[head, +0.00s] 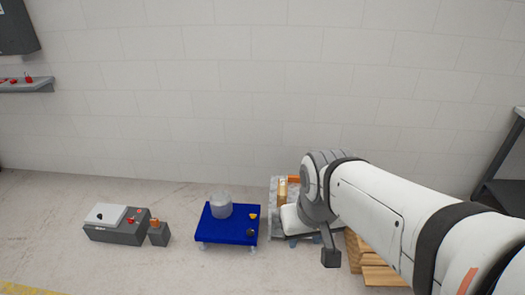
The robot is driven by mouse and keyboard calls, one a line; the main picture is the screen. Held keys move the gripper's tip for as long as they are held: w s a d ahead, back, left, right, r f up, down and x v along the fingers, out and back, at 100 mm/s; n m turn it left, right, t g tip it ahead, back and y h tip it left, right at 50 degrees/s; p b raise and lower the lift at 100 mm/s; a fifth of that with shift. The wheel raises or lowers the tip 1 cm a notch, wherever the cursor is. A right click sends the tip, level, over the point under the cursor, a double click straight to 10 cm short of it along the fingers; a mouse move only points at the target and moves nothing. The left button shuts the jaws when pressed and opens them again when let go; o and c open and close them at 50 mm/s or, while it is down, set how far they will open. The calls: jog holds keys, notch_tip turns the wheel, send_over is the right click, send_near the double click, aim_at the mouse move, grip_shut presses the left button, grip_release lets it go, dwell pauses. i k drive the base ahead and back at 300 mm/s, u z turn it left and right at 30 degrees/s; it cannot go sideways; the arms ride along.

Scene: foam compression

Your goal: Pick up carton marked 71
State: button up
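No number 71 can be read in the head view. A small tan box-like thing (282,189) shows on a grey platform (273,209), just left of my arm; I cannot tell whether it is the carton. An orange piece (293,179) lies beside it. My arm reaches in from the right and covers much of the platform. A dark grey block (330,257) hangs below my arm's front joint and may be part of my gripper. Its fingers cannot be made out, nor whether it holds anything.
A blue cart (229,232) carries a grey cylinder (221,205) and small items. Left of it stands a grey machine (115,231). Stacked wooden boards (377,272) lie under my arm. A dark shelf (503,160) stands at right.

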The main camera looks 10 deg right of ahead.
aim_at(281, 196)
jog(key=i, duration=1.4)
jog(key=u, duration=0.05)
